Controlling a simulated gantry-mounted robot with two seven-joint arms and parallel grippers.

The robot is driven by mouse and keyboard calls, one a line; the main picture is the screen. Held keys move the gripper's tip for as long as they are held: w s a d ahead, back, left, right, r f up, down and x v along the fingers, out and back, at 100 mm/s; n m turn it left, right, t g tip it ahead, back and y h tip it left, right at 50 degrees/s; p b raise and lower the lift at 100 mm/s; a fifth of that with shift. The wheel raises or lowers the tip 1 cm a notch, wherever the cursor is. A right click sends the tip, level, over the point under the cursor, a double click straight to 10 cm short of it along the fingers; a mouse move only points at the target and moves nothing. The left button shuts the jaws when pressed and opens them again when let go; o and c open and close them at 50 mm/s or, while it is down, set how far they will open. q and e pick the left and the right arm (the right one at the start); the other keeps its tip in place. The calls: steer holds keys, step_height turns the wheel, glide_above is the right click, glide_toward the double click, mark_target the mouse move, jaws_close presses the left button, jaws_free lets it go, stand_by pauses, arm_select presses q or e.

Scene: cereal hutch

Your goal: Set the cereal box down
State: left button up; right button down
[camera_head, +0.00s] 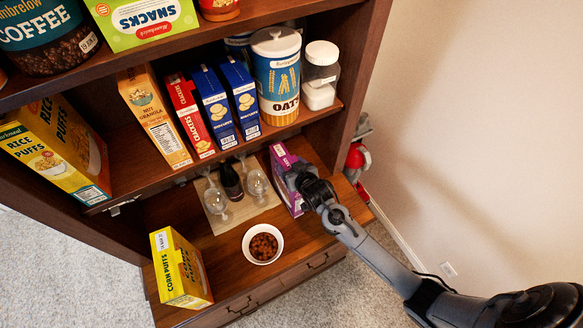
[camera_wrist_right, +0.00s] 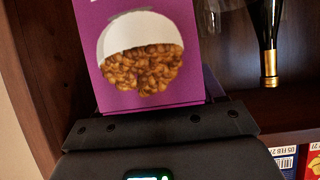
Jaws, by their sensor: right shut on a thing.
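The purple cereal box (camera_head: 282,176) is upright at the right end of the hutch's lower counter (camera_head: 222,250), beside the side panel. In the right wrist view the purple box (camera_wrist_right: 148,60) shows its front, with a picture of a white bowl of cereal. My right gripper (camera_head: 299,178) is shut on the box from its right side and hides part of it. The gripper also fills the bottom of the right wrist view (camera_wrist_right: 160,122). I cannot tell whether the box's bottom touches the counter. My left gripper is not in view.
A tray (camera_head: 216,226) with glasses and a dark bottle (camera_head: 231,181) stands left of the box. A white bowl of cereal (camera_head: 263,244) is in front. A yellow Corn Puffs box (camera_head: 178,268) stands at the counter's left. The shelf (camera_head: 163,172) above holds several boxes.

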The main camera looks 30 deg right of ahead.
steer(key=shift+f, duration=0.7)
steer(key=shift+c, duration=0.7)
jaws_free()
steer(key=shift+f, duration=0.15)
steer(key=s+a+r+n+g, duration=0.1)
steer(key=s+a+r+g, duration=0.1)
steer(key=s, duration=0.8)
steer(key=s+a+r+n+g+y, duration=0.1)
steer(key=s+a+r+g, duration=0.1)
steer(key=s, duration=0.9)
steer(key=shift+a+g+y, duration=0.3)
steer(key=shift+a, duration=0.55)
steer(key=s+g, duration=0.1)
steer(key=s, duration=0.2)
steer(key=s+n+g, duration=0.1)
steer(key=s, duration=0.3)
steer(key=s+a+r+g, duration=0.1)
steer(key=s, duration=0.2)
steer(key=shift+s+a+n+g, duration=0.1)
steer(key=shift+s+n+g, duration=0.05)
steer(key=shift+n+g, duration=0.25)
steer(key=shift+c, duration=1.1)
